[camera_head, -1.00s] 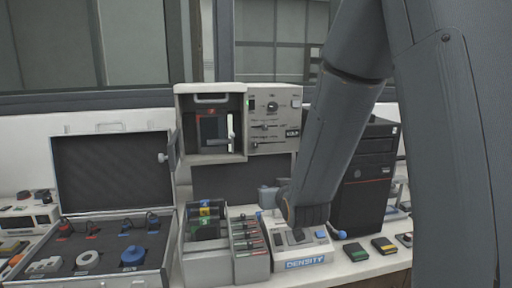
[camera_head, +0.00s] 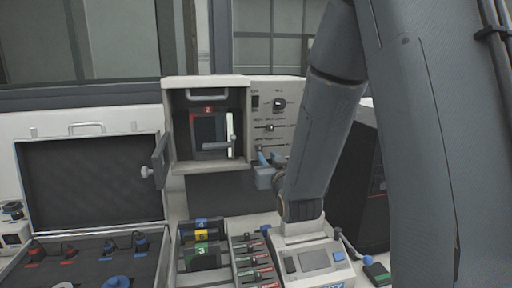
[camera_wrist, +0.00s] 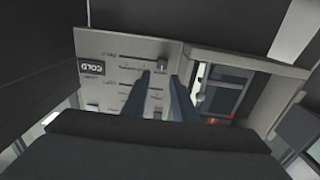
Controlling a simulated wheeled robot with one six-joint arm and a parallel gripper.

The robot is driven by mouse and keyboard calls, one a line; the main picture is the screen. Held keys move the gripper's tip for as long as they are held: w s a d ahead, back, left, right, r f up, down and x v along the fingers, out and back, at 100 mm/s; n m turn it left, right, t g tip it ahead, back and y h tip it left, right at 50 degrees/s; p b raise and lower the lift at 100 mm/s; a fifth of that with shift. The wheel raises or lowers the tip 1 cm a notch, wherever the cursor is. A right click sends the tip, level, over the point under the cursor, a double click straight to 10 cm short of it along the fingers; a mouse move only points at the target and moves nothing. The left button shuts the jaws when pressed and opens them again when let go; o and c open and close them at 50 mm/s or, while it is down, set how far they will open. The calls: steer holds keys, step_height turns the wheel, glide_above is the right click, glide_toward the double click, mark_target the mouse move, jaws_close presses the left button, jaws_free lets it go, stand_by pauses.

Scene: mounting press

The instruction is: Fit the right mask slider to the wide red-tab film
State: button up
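The press control panel (camera_head: 270,110) has a dark round knob (camera_head: 280,103) and two horizontal sliders, an upper one (camera_head: 269,127) and a lower one (camera_head: 270,148); their labels are too small to read. The red-tab film (camera_head: 209,130), marked 2, sits in the open press chamber left of the panel. My gripper (camera_head: 267,157) is at the panel's lower part, near the lower slider. In the wrist view, upside down, its two fingers (camera_wrist: 165,80) are apart with nothing between them, close to a slider knob (camera_wrist: 162,66). Contact cannot be told.
The press door (camera_head: 160,165) stands open at the left, near an open black-lined case (camera_head: 88,180). Below are a rack of numbered colour-tab films (camera_head: 203,245), a tray of coloured-tip items (camera_head: 252,258) and the density meter (camera_head: 312,262). A black tower (camera_head: 358,185) stands right.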

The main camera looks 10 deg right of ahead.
mark_target(260, 148)
steer(key=w+p, duration=0.1)
steer(key=w, duration=0.2)
steer(key=w+p, duration=0.1)
steer(key=w, duration=0.2)
steer(key=shift+w+a+r, duration=0.1)
steer(key=shift+w+a, duration=0.1)
steer(key=shift+w, duration=0.7)
jaws_close()
